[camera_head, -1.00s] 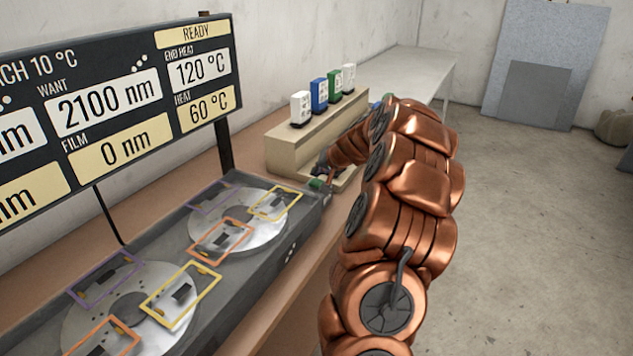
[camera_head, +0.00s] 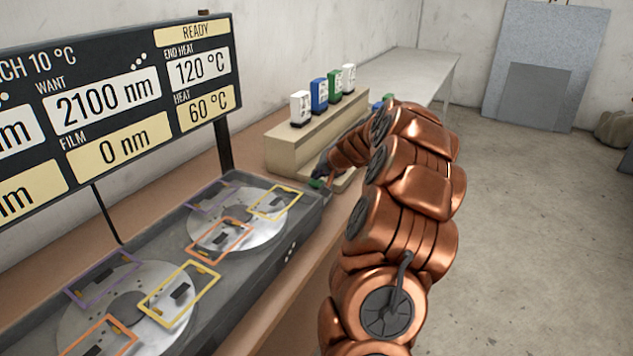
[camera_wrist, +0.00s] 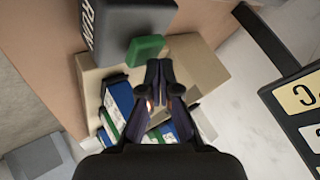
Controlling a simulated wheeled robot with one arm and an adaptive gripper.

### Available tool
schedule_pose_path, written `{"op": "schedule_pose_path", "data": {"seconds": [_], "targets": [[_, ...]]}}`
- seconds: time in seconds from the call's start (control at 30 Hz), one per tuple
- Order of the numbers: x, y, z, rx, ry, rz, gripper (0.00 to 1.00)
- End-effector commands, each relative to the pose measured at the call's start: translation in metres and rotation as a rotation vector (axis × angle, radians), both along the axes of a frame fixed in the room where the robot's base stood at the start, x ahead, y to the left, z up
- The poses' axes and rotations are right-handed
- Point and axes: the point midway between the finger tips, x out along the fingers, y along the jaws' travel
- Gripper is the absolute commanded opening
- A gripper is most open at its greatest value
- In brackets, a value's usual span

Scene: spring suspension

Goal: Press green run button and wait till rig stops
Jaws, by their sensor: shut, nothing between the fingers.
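The green run button (camera_wrist: 146,49) sticks out of the end of the dark rig housing marked RUN (camera_wrist: 120,22) in the wrist view. It also shows in the head view (camera_head: 316,183), at the far right end of the rig (camera_head: 268,268). My gripper (camera_wrist: 159,68) is shut and empty, its fingertips close beside the button; I cannot tell whether they touch it. In the head view my arm mostly hides the gripper. The display board (camera_head: 120,110) reads READY, want 2100 nm, film 0 nm, heat 60 °C and end heat 120 °C.
Two round plates with coloured frames (camera_head: 238,222) lie in the rig. A beige stand (camera_head: 300,143) with several small boxes, white, blue and green, stands just beyond the button. A grey table (camera_head: 415,75) is behind. Floor at the right is clear.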

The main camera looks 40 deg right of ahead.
Motion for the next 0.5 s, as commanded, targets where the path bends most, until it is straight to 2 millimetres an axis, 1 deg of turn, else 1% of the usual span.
{"op": "schedule_pose_path", "data": {"seconds": [0.5], "targets": [[0.0000,0.0001,-0.0057,0.000,0.000,0.000,0.00]]}}
